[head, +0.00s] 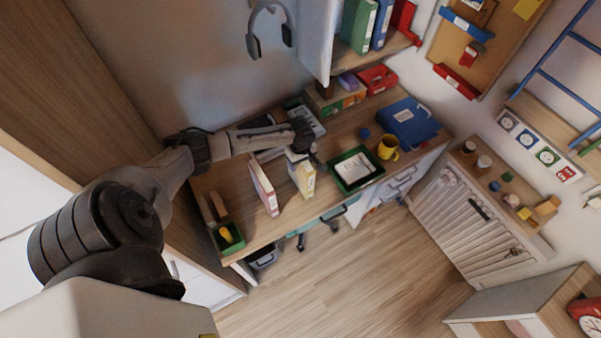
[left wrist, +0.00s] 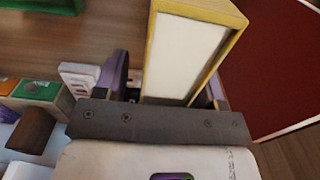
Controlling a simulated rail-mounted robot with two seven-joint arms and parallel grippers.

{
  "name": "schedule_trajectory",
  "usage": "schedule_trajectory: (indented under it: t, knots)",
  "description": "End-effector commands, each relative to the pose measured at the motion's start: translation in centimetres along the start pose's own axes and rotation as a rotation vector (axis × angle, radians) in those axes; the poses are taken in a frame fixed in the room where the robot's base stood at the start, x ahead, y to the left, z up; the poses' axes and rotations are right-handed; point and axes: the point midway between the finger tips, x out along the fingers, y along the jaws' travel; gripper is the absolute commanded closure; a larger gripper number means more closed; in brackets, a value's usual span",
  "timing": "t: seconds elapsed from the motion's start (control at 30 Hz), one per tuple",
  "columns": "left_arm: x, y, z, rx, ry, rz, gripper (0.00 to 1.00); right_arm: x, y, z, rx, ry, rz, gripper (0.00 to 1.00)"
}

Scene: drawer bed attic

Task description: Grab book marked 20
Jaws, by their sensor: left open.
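Two books stand upright on the desk: a yellow-edged book (head: 306,180) and a red and white book (head: 263,188) to its left. No number is readable on either, so I cannot tell which is marked 20. My left gripper (head: 300,153) is over the top of the yellow-edged book. In the left wrist view the yellow book (left wrist: 185,55) stands between the open fingers of my left gripper (left wrist: 167,85), and the dark red cover of the other book (left wrist: 272,55) is to the right. Contact with the fingers cannot be told. My right gripper is not in view.
On the wooden desk (head: 237,180) are a green tray (head: 374,185) with paper, a yellow mug (head: 388,147), a blue binder (head: 408,122) and a small green box (head: 229,238). A shelf with binders (head: 360,25) hangs above the back. The floor (head: 340,270) in front is clear.

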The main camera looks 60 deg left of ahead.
Motion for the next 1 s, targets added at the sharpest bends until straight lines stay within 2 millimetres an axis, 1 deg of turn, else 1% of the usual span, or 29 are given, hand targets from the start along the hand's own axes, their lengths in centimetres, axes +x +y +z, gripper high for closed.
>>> schedule_trajectory:
  t: [0.03,0.07,0.6,0.7,1.0]
  knots:
    - [-0.03,0.01,0.0,0.0,0.0,0.0,0.37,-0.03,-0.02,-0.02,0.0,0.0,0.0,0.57]
    - [-0.03,0.01,0.0,0.0,0.0,0.0,0.4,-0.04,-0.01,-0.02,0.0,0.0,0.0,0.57]
    - [0.01,0.0,0.02,0.0,-0.001,0.0,0.92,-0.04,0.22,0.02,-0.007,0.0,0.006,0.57]
    - [0.01,0.0,0.02,0.0,-0.001,0.0,1.0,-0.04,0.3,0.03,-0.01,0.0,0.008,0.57]
    - [-0.08,0.07,-0.01,0.0,0.0,0.002,1.0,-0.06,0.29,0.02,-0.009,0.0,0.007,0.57]
